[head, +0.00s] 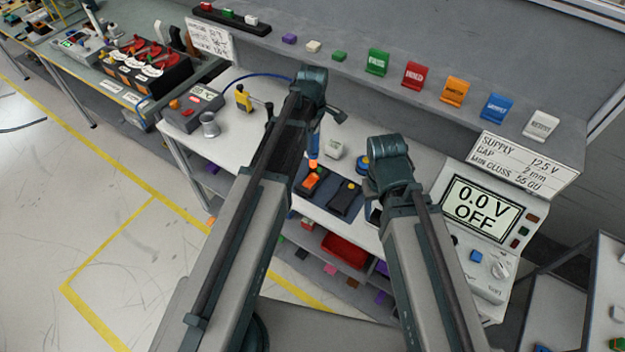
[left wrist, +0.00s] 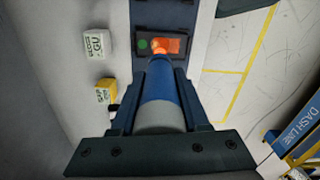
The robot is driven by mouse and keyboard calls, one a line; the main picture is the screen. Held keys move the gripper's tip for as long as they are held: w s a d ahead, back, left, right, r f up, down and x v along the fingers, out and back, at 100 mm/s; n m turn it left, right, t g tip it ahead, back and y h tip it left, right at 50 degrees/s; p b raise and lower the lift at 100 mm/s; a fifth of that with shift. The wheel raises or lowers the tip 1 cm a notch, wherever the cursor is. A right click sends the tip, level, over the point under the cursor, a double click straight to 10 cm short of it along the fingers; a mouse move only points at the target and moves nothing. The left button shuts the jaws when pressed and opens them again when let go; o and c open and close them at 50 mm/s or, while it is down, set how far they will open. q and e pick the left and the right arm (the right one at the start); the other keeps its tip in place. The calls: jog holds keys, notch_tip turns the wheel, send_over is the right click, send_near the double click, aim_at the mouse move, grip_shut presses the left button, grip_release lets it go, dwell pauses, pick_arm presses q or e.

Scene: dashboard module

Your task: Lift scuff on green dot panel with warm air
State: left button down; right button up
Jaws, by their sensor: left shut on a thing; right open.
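My left gripper (left wrist: 160,92) is shut on a blue and grey warm air tool (left wrist: 160,75), whose orange tip points at the dark panel with a green dot (left wrist: 143,44). Orange colour covers the panel's other half, beside the dot. In the head view the blue tool (head: 314,147) stands upright with its tip just above the green dot panel (head: 312,181). I cannot tell whether tip and panel touch, and the scuff is not distinguishable. My right gripper (head: 386,160) is further right over the bench; its fingers are mostly hidden by its own wrist.
A second dark panel (head: 345,198) lies to the right on the blue mat. A supply unit reading 0.0 V OFF (head: 481,214) is at right. Coloured cards line the back shelf.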

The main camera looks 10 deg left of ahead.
pick_arm(q)
jog(key=shift+w+d, duration=0.2)
jog(key=shift+w, duration=0.45)
notch_tip(320, 180, up, 9)
jog(key=p, duration=0.9)
jog(key=shift+s+r, duration=0.1)
jog(key=shift+r, duration=0.05)
jog(key=shift+f, duration=0.25)
